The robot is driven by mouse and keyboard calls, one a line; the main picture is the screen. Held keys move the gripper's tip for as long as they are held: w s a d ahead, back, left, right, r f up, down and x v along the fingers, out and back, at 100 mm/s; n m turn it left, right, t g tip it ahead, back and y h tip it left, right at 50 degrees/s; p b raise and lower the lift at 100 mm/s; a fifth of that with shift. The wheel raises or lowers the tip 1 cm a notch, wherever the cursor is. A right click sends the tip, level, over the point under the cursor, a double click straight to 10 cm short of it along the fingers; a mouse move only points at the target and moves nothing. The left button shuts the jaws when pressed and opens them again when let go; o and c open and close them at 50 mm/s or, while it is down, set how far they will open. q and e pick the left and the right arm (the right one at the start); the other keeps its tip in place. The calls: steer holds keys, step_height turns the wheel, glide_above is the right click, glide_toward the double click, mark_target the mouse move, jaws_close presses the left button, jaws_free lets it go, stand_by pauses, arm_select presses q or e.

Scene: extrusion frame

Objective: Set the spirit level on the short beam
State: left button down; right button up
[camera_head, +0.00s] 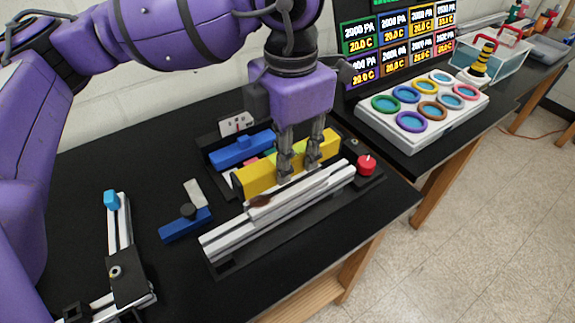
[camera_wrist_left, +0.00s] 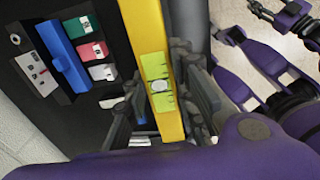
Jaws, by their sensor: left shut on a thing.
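My left gripper (camera_head: 299,165) is shut on the yellow spirit level (camera_head: 256,179), with its fingers across the middle. The level is long and stands on edge, just behind the pale metal extrusion beams (camera_head: 228,239); I cannot tell if it touches anything below. The wrist view shows the level (camera_wrist_left: 146,32) with its green vial (camera_wrist_left: 158,84) between the fingers (camera_wrist_left: 160,100). An L-shaped frame (camera_head: 125,228) of pale extrusion with a dark corner plate lies at the left. Which piece is the short beam is not clear.
A dark tray (camera_head: 206,141) behind the level holds a blue bar (camera_head: 240,150) and colored blocks. A blue clamp-like piece (camera_head: 186,224) lies left of the beams, and a red knob (camera_head: 366,165) right. A white box with colored rings (camera_head: 421,130) stands back right.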

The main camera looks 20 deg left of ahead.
arm_select(q)
steer(key=shift+w+a+f, duration=0.1)
steer(key=shift+a+f, duration=0.05)
steer(key=shift+f, duration=0.8)
steer(key=shift+w+a+f, duration=0.1)
steer(key=shift+a+f, duration=0.05)
steer(key=shift+f, duration=0.8)
steer(key=shift+f, duration=0.45)
steer(key=c, duration=1.5)
jaws_free()
steer(key=shift+o, duration=0.2)
step_height(320, 180, up, 13)
